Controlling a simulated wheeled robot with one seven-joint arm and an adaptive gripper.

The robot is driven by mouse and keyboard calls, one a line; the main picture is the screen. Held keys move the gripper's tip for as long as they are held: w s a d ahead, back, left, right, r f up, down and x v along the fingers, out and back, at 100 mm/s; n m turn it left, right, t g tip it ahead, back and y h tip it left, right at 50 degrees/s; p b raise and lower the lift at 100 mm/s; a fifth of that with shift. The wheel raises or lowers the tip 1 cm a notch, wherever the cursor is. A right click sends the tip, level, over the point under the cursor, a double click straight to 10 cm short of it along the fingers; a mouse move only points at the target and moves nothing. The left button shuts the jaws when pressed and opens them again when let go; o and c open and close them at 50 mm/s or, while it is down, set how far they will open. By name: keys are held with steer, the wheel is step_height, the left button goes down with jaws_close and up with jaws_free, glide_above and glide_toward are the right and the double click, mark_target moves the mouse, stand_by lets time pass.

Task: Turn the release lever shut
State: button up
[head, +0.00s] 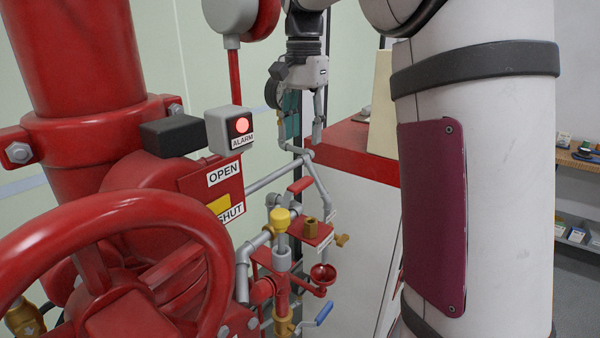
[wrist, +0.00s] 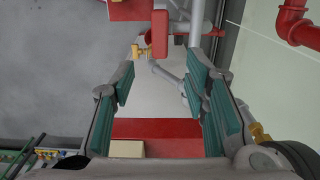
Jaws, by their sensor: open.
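My gripper (head: 304,130) is open and empty, pointing down above the small valve pipework in the head view. Its teal-padded fingers stand wide apart in the wrist view (wrist: 160,98). A red lever handle (head: 300,185) sits on the grey pipework below the fingertips, apart from them. In the wrist view a red bar (wrist: 160,34), which looks like the same handle, lies beyond the fingers near the top. A blue-handled lever (head: 323,314) sits lower on the pipework. The frames do not label which one is the release lever.
A large red handwheel (head: 120,265) and thick red pipe (head: 85,60) fill the left. A lit alarm box (head: 231,129) and an OPEN/SHUT plate (head: 214,190) stand left of the gripper.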

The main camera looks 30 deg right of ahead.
mark_target(303, 180)
step_height(303, 180, down, 10)
steer(key=shift+f+p, duration=0.25)
steer(key=shift+p, duration=0.25)
steer(key=shift+c, duration=0.6)
jaws_close()
